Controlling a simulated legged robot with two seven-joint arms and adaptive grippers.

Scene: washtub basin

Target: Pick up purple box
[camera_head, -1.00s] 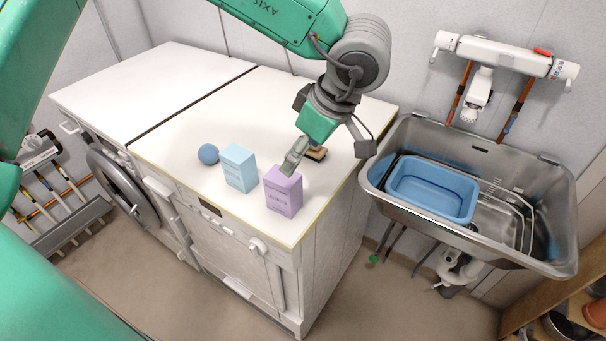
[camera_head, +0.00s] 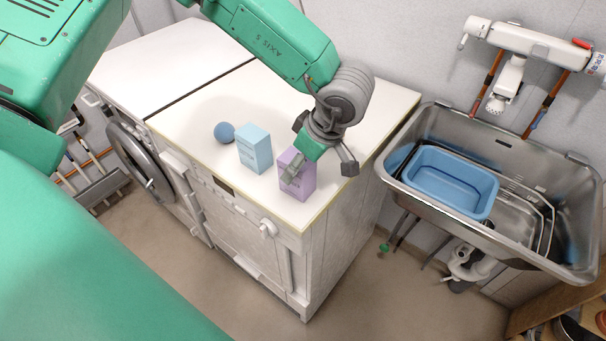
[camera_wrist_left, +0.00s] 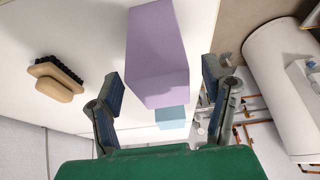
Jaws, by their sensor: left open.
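The purple box (camera_head: 297,184) stands upright near the front right corner of the white worktop (camera_head: 205,112). My left gripper (camera_head: 319,169) is over the box, with one finger in front of its upper part in the head view. In the left wrist view the purple box (camera_wrist_left: 158,50) lies between the two open fingers of my left gripper (camera_wrist_left: 162,76), with a gap visible on each side. The jaws are not closed on it. How deep the fingers reach along the box is hard to tell. My right gripper is in neither view.
A brush (camera_wrist_left: 57,80) shows in the wrist view. A metal sink (camera_head: 440,118) with a blue tub (camera_head: 450,182) is at the right.

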